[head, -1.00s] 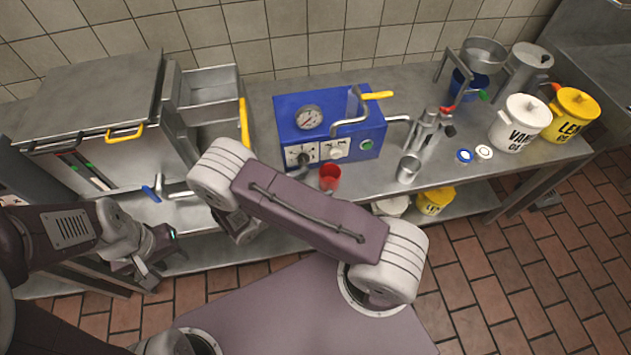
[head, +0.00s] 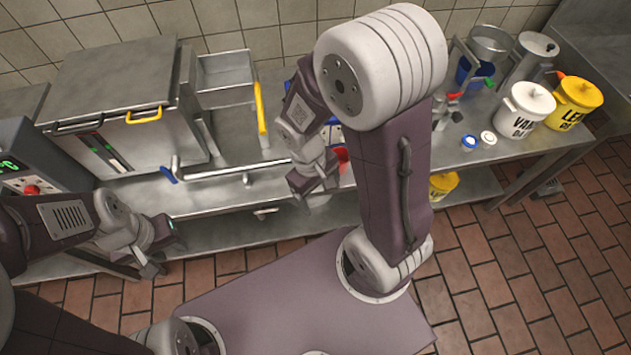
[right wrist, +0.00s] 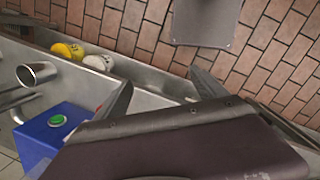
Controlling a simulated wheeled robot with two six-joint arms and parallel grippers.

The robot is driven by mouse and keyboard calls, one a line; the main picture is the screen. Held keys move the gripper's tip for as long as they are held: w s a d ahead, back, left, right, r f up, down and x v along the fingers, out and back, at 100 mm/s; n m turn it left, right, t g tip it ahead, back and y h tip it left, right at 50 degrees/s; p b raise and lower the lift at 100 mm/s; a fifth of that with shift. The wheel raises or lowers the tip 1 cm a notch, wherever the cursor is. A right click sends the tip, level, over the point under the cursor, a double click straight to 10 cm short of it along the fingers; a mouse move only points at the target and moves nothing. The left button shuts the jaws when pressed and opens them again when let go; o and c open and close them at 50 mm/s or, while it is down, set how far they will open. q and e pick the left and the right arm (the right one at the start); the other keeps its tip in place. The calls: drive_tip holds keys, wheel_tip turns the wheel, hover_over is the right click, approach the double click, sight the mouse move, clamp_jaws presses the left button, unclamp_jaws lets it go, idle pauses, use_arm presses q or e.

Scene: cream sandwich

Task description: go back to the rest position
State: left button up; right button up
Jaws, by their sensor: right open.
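My right gripper (head: 312,198) hangs over the counter's front edge in the head view, below my raised, folded right arm. It is open with nothing between its fingers, which also show in the right wrist view (right wrist: 165,95), partly behind a dark link of mine. My left gripper (head: 152,266) is at the left, in front of the lower shelf, and looks empty. Its finger gap is too small to judge.
The steel counter (head: 235,180) is close to my right gripper. The blue machine (right wrist: 45,135) is mostly hidden by my arm in the head view. White (head: 524,112) and yellow (head: 575,103) pots stand at right. The tiled floor is clear.

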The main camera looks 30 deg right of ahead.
drive_tip(key=r+m+t, duration=0.1)
drive_tip(key=w+r+m+y, duration=0.1)
drive_tip(key=m+t, duration=0.1)
drive_tip(key=shift+w+a+r+m+t+y, duration=0.25)
drive_tip(key=shift+w+r+m+t+y, duration=0.05)
drive_tip(key=shift+w+r+m, duration=0.1)
idle(1.0)
